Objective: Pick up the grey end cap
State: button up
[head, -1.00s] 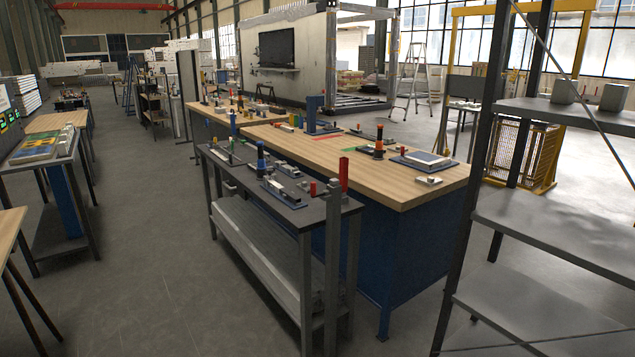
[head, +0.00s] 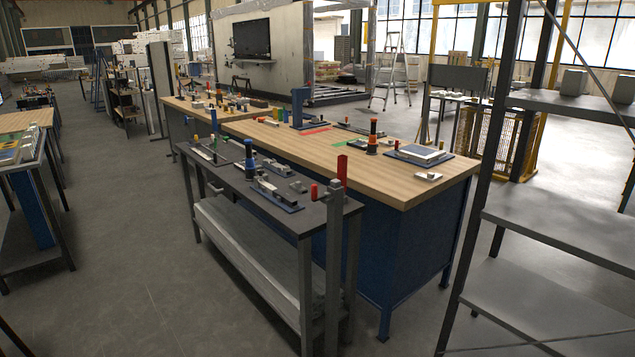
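I cannot tell for certain which piece is the grey end cap. Small grey parts lie on the dark-topped table (head: 234,188) in the middle, among them a flat grey piece (head: 298,187) near a blue fixture (head: 276,196). A small pale grey block (head: 428,176) lies near the front edge of the wooden-topped workbench (head: 395,190). Two larger grey blocks stand on the upper shelf at the right, one to the left (head: 573,82) and one to the right (head: 624,87). My gripper is not in view.
A dark metal rack (head: 540,225) with grey shelves stands close at the right. Another table (head: 26,122) is at the left. Open grey floor (head: 130,230) lies left of the dark table.

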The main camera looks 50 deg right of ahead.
aim_at(335, 184)
jog(key=u, duration=0.1)
jog(key=i, duration=0.9)
